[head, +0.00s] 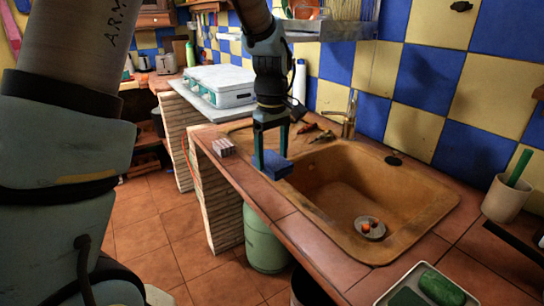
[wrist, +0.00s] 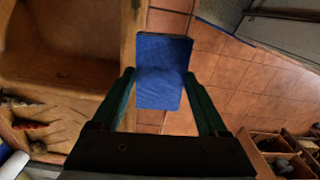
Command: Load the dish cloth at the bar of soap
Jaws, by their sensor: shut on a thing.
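My gripper (head: 271,155) points down over the front edge of the counter, just left of the sink. It is shut on a flat blue block, which I take to be the folded dish cloth (head: 277,169). In the wrist view the dish cloth (wrist: 160,85) lies between the two green fingers, with counter edge and floor behind it. I cannot tell whether it touches the counter. A small striped, pinkish-white block (head: 223,147) lies on the counter to the left of my gripper; it may be the bar of soap, but I cannot be sure.
The brown sink (head: 375,190) holds a small round dish (head: 369,228). A tap (head: 349,115) stands behind it. A green cucumber-like thing (head: 441,288) lies in a tray at front right. A beige cup (head: 505,198) stands at right. A green gas bottle (head: 264,240) stands below.

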